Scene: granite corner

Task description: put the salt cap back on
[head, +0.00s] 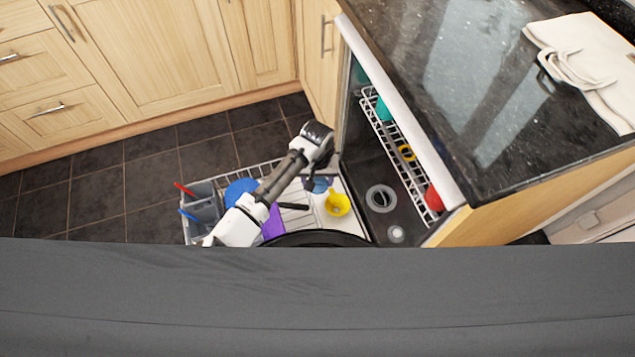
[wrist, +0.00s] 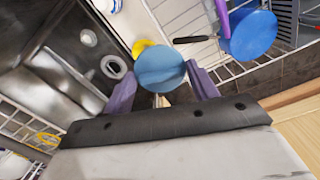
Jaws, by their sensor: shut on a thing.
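My gripper (wrist: 163,80) has its two purple fingers on either side of a round blue-grey disc, which I take to be the salt cap (wrist: 160,68), and is shut on it. In the head view the cap (head: 318,185) is only partly seen under the dark end of my arm. The salt opening (wrist: 116,66) is a pale ring with a dark centre in the dishwasher floor, left of the cap in the wrist view. In the head view the salt opening (head: 381,198) lies right of and below my gripper (head: 318,172). Cap and opening are apart.
A yellow cup-like item (head: 338,204) lies between gripper and opening. The lower rack (head: 187,232) holds a blue plate (head: 240,190), purple item and cutlery basket (head: 202,196). The upper rack (head: 408,170) and counter edge (head: 400,105) bound the right. A small round fitting (head: 396,234) is near the opening.

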